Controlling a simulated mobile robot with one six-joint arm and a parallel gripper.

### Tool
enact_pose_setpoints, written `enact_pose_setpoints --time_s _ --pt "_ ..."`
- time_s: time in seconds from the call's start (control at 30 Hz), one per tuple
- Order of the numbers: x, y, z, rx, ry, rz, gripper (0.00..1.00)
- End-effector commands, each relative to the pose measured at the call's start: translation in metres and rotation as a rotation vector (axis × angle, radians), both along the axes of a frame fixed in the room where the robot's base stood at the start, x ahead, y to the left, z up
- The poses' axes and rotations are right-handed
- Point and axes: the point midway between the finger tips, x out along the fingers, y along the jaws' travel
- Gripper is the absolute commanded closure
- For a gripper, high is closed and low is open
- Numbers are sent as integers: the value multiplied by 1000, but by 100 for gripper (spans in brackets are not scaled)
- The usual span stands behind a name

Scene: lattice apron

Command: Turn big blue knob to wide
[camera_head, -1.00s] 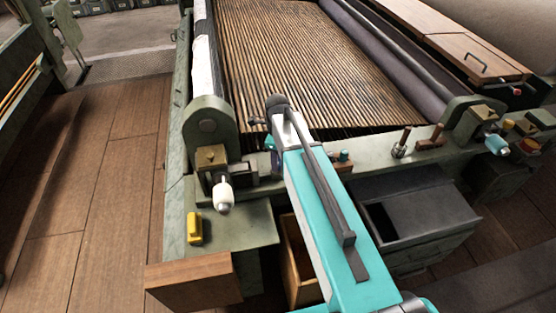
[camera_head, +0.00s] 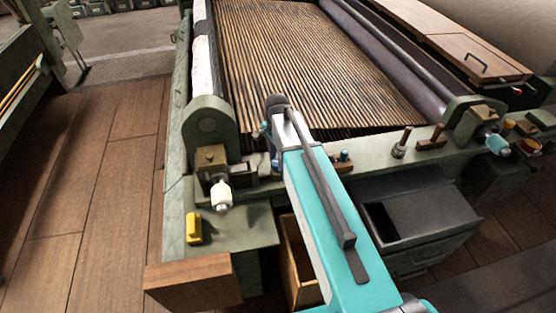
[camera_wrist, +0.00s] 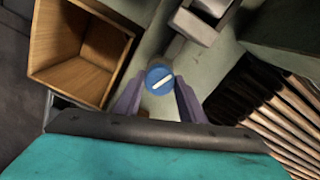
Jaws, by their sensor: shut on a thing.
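The big blue knob (camera_wrist: 159,79) shows in the wrist view as a round blue disc with a white line across it. The line is tilted, rising toward the right. My gripper (camera_wrist: 158,95) has one purple-grey finger on each side of the knob and is shut on it. In the head view my arm hides the knob and most of my gripper. No marking for wide can be read in either view.
An open wooden box (camera_wrist: 80,50) lies beside the knob in the wrist view. The slatted apron (camera_head: 310,70) runs behind the machine's front rail. A yellow block (camera_head: 194,228) and a white-tipped handle (camera_head: 221,195) are at the left. A grey drawer unit (camera_head: 420,210) stands at the right.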

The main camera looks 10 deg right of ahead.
Motion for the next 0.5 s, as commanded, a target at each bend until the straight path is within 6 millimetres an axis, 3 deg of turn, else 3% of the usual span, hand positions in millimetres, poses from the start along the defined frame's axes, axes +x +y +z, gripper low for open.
enact_pose_setpoints --time_s 0.5 --pt "0 0 0 1 1 469 86"
